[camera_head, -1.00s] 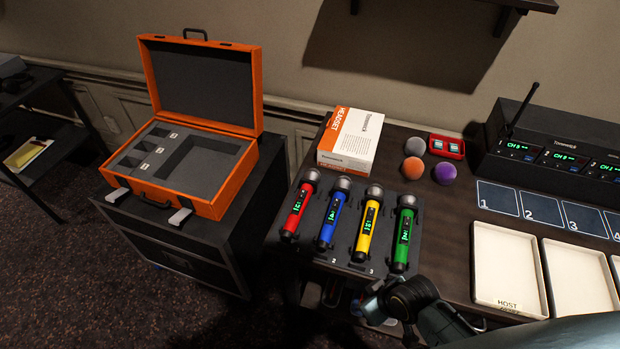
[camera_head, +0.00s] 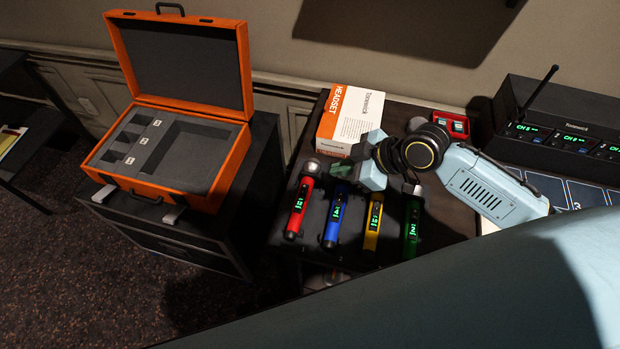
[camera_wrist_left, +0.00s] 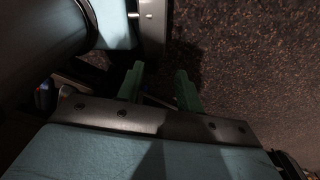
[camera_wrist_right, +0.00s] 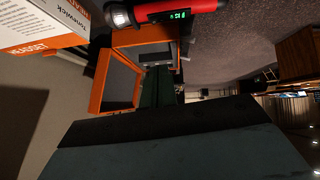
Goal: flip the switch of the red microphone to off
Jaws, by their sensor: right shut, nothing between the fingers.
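The red microphone (camera_head: 299,207) lies leftmost in the dark rack, its grey head toward the back and a lit green display on its body. It also shows at the top of the right wrist view (camera_wrist_right: 180,10), display lit. Its switch is too small to make out. My right gripper (camera_head: 338,170) is shut and empty, its green fingers just right of the red microphone's head, above the blue microphone. The fingers also show in the right wrist view (camera_wrist_right: 158,86), apart from the red microphone. My left gripper (camera_wrist_left: 160,88) is open and empty over the dark carpet.
Blue (camera_head: 335,215), yellow (camera_head: 373,220) and green (camera_head: 411,228) microphones lie beside the red one; my right arm covers some heads. A headset box (camera_head: 350,118) stands behind. An open orange case (camera_head: 178,150) is left; a receiver (camera_head: 565,125) is right.

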